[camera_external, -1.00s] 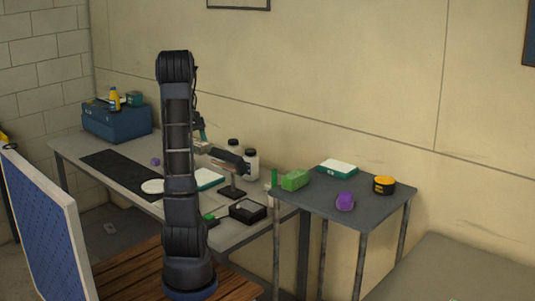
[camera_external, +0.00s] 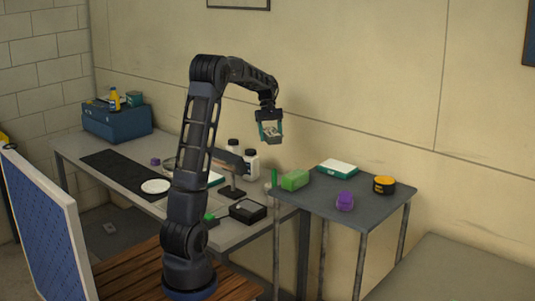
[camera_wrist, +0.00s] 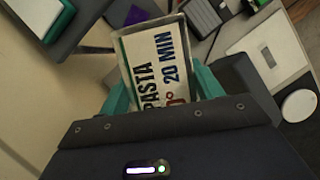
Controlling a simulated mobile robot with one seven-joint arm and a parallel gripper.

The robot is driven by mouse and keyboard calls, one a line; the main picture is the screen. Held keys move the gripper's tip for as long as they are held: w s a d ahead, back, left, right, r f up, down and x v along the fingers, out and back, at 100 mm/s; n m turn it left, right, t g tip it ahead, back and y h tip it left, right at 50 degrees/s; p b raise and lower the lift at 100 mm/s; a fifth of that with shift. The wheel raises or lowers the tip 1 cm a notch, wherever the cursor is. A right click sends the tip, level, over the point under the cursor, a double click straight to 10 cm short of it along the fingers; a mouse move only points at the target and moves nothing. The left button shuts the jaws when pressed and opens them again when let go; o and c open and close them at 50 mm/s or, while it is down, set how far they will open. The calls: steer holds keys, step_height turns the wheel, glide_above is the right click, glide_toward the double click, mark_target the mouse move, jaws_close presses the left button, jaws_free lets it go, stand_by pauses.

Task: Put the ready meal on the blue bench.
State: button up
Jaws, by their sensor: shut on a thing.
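The ready meal (camera_wrist: 158,62) is a pale tray whose label reads "PASTA" and "20 MIN". It shows in the external view (camera_external: 271,129), hanging tilted in the air. My gripper (camera_external: 270,136) is shut on it, with a teal finger on each side in the wrist view (camera_wrist: 163,88). The tray's lower end is hidden by the gripper body. A slate blue-grey bench (camera_external: 318,206) stands at the right, below and to the right of my gripper. The gap between the tray and its top is clear.
On the slate bench are a green block (camera_external: 295,180), a white-topped teal box (camera_external: 337,166), a purple item (camera_external: 345,201) and a yellow-black round item (camera_external: 384,185). The front left of its top is bare. The grey desk (camera_external: 80,149) holds a blue chest (camera_external: 117,123), white bottles and a plate (camera_external: 155,186).

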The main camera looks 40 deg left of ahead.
steer(key=w+d+m+g+y, duration=0.15)
steer(key=w+d, duration=0.25)
steer(key=d, duration=0.9)
steer(key=w+d+m, duration=0.3)
steer(key=d, duration=1)
steer(key=w+d+m, duration=0.2)
steer(key=w+d, duration=0.2)
steer(key=d, duration=0.8)
steer(key=m+y, duration=0.2)
steer(key=m, duration=0.4)
glide_above(429, 279)
steer(key=w, duration=0.1)
step_height(429, 279, down, 2)
steer(key=shift+g, duration=0.45)
step_height(429, 279, down, 22)
steer(key=shift+w+f, duration=0.1)
steer(key=shift+f, duration=2.65)
steer(key=shift+f, duration=0.1)
